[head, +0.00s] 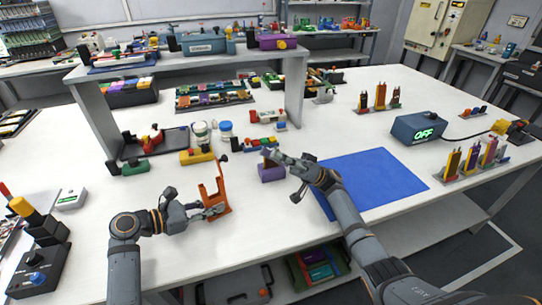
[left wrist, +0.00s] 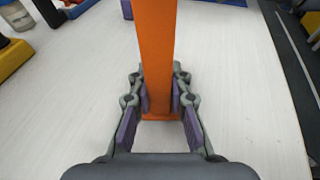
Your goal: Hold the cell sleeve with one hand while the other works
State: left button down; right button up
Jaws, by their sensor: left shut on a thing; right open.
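An orange upright piece (head: 219,188), open and bracket-shaped in the head view, stands on the white table; I take it for the cell sleeve. My left gripper (head: 216,209) is shut on its lower part. In the left wrist view the orange piece (left wrist: 157,45) rises between the purple-padded fingers of the left gripper (left wrist: 160,95). My right gripper (head: 274,157) is open at the top of a small purple block (head: 272,174). Its fingers partly hide the block's top, and I cannot tell whether they touch it.
A blue mat (head: 375,182) lies bare to the right. A box reading OFF (head: 417,127) and racks of upright pieces (head: 473,160) stand beyond it.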

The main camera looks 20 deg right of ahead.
aim_at(227, 158)
jog(key=a+h, duration=0.1)
jog(key=a, duration=0.3)
jog(key=w+a+m+g+h, duration=0.1)
jog(key=a, duration=0.3)
jog(key=w+a+r+g+h, duration=0.1)
jog(key=a+h, duration=0.1)
jog(key=a, duration=0.2)
jog(key=shift+a+m, duration=0.25)
jog(key=shift+m, duration=0.05)
grip_shut()
